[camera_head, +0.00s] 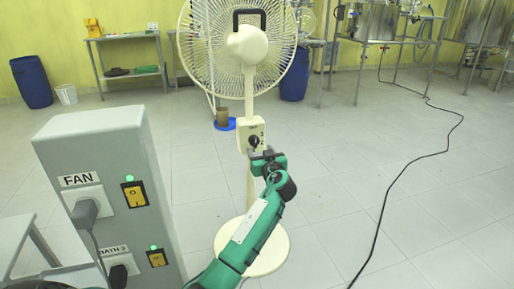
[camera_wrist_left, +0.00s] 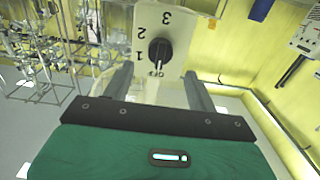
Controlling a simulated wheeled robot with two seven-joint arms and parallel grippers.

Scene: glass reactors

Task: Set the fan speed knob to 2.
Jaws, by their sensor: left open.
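The white fan (camera_head: 246,46) stands ahead of me, its control box (camera_head: 257,127) on the pole. The black fan speed knob (camera_head: 254,141) is on the front of this box. In the left wrist view the knob (camera_wrist_left: 159,51) sits on a panel (camera_wrist_left: 184,22) marked OFF, 1, 2 and 3, seen upside down. A pale mark on the knob appears on its OFF side. My left gripper (camera_wrist_left: 158,73) is open and empty, its fingers spread on either side of the knob's line, seemingly short of it. In the head view the left gripper (camera_head: 266,155) is just below the knob. My right gripper is out of view.
A grey pillar (camera_head: 104,150) with FAN and BATH 2 sockets and lit yellow switches stands at the left. Blue barrels (camera_head: 32,81), a side table (camera_head: 128,38) and steel vessels (camera_head: 375,22) are at the back. A black cable (camera_head: 388,190) crosses the floor at right.

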